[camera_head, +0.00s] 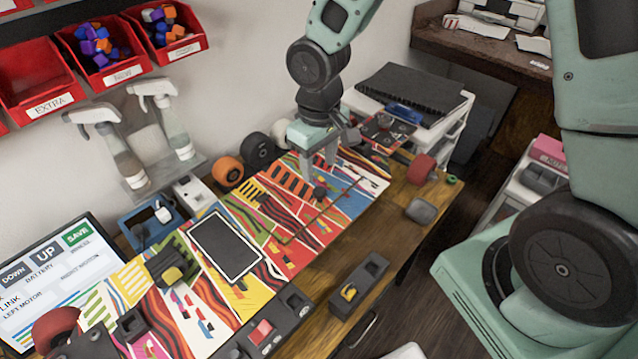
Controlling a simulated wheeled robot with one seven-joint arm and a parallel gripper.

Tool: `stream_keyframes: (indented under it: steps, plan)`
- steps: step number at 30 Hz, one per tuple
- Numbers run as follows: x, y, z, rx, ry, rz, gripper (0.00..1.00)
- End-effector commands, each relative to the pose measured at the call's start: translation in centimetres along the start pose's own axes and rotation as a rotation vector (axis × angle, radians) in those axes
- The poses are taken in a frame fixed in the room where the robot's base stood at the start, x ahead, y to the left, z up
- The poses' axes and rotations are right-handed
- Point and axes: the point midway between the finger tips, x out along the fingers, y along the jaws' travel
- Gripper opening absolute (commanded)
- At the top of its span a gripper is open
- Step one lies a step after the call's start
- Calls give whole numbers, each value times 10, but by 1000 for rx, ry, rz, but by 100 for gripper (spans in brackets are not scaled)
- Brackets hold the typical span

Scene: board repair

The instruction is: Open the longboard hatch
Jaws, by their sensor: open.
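The longboard (205,315) lies across the wooden bench, its top covered in a bright multicoloured pattern. A dark rectangular panel with a pale rim (226,246) is set on its middle part; I cannot tell whether this is the hatch. Farther right, a thin dark angled line (318,212) and a small dark knob-like piece (320,191) show on the board. My gripper (320,170) points down above the board's far right part, close to the knob-like piece. Its fingers are apart, with nothing seen between them. Whether they touch the board is unclear.
An orange wheel (228,171) and a black wheel (257,150) stand behind the board. Spray bottles (172,128) and red bins (103,47) line the wall. A screen (62,280) stands at left. A black holder (358,284) sits on the front bench edge. White drawers (440,125) stand at right.

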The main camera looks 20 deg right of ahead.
Motion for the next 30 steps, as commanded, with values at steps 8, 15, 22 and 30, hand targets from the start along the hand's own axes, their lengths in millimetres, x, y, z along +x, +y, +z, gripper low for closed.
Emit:
stream_keyframes:
  steps: [8, 15, 22, 30]
  plan:
    - [51, -1, 1, -1, -4, 0, 49]
    - [68, 0, 0, 0, 0, 0, 49]
    - [70, 0, 0, 0, 0, 0, 49]
    - [69, 0, 0, 0, 0, 0, 0]
